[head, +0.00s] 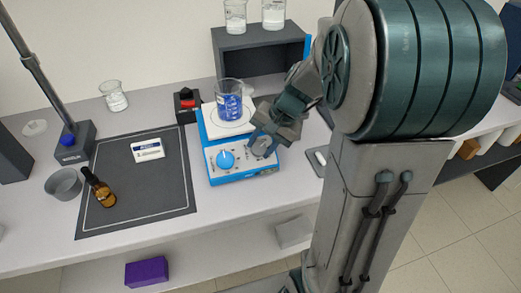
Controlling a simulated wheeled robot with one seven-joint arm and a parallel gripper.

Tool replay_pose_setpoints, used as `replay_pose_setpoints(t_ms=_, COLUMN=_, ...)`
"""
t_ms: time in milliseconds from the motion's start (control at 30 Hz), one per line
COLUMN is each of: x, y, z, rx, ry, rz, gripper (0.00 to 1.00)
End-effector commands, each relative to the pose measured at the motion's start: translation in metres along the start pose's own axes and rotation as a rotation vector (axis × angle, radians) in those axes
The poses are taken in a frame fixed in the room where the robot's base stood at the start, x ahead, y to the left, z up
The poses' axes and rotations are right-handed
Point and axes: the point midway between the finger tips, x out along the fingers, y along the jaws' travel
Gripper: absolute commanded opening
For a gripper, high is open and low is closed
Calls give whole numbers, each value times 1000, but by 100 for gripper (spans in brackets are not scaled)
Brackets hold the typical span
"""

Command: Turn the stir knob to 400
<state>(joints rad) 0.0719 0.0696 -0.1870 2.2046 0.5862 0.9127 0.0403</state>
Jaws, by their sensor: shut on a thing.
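The blue and white stirrer hotplate (258,176) stands on the bench, with a beaker of blue liquid (229,104) on its white top plate. A blue knob (226,159) is in plain view on the left of its front panel. My gripper (263,144) is at the right of the panel, shut on the stir knob there. The gripper mostly hides that knob, so its pointer and setting cannot be read.
A dark mat (140,192) lies left of the stirrer with a white device (148,149) and a brown bottle (101,190). A box with a red switch (187,102) stands behind left. A dark shelf (258,48) with beakers on top stands behind.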

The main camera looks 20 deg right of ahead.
Motion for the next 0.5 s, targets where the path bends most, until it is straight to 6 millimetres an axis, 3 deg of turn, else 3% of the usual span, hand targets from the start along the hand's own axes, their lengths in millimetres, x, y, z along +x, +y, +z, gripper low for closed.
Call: replay_pose_setpoints(t_ms=500, x=2, y=5, z=0, rx=351, ry=4, rz=-240, gripper=13)
